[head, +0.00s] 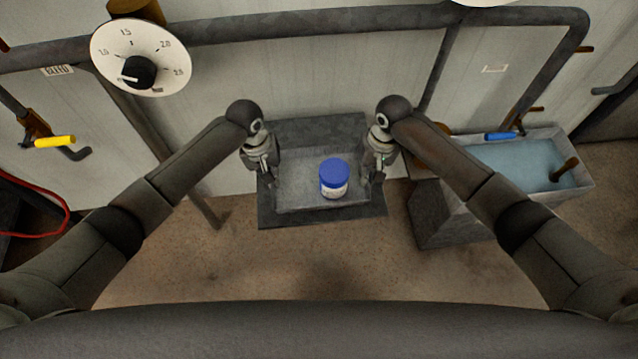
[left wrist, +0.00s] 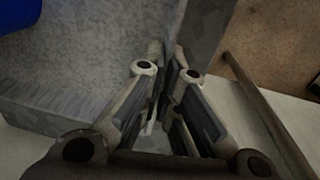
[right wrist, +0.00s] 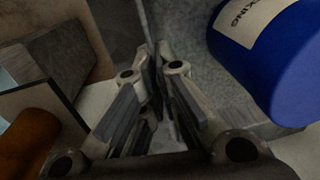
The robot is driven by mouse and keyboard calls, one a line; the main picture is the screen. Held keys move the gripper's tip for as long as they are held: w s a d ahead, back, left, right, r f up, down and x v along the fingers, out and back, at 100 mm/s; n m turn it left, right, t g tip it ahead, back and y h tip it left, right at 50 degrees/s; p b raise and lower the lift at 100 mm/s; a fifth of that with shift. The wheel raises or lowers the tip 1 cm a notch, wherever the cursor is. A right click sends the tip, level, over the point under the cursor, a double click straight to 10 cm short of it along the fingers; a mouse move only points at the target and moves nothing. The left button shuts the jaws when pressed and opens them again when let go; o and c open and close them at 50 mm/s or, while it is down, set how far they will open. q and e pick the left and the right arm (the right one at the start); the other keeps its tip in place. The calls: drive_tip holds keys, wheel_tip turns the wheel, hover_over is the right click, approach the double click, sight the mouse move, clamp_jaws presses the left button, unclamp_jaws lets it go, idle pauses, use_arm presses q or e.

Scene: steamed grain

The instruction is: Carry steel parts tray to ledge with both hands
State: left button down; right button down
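The grey steel tray (head: 290,203) is level at the centre of the head view, with a blue-lidded jar (head: 333,178) standing inside, right of its middle. My left gripper (head: 266,171) is at the tray's left wall, fingers close together with the wall between them; the wall shows in the left wrist view (left wrist: 208,30). My right gripper (head: 373,176) is likewise shut on the right wall. The jar also shows in the right wrist view (right wrist: 275,60). A dark grey slab (head: 322,216) lies beneath the tray; I cannot tell if they touch.
A pale panelled wall with a thick grey pipe (head: 330,20) runs behind. A water-filled basin (head: 530,165) and a grey block (head: 447,222) stand to the right. A dial (head: 141,58) and a yellow-handled lever (head: 55,142) are at left. The brown floor in front is clear.

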use_arm(q)
drive_tip(key=shift+a+f+b, duration=0.25)
drive_tip(key=shift+f+b, duration=0.1)
drive_tip(key=shift+f, duration=0.2)
use_arm(e)
drive_tip(key=shift+d+f, duration=0.3)
drive_tip(key=shift+f, duration=0.2)
use_arm(q)
drive_tip(key=c, duration=1.8)
unclamp_jaws()
drive_tip(key=shift+r, duration=0.1)
use_arm(e)
drive_tip(key=c, duration=1.8)
unclamp_jaws()
use_arm(q)
drive_tip(key=shift+o, duration=0.8)
drive_tip(key=shift+s, duration=0.1)
use_arm(e)
drive_tip(key=shift+o, duration=0.8)
drive_tip(key=shift+a, duration=0.1)
use_arm(q)
drive_tip(key=shift+d, duration=0.15)
use_arm(e)
drive_tip(key=shift+a, duration=0.1)
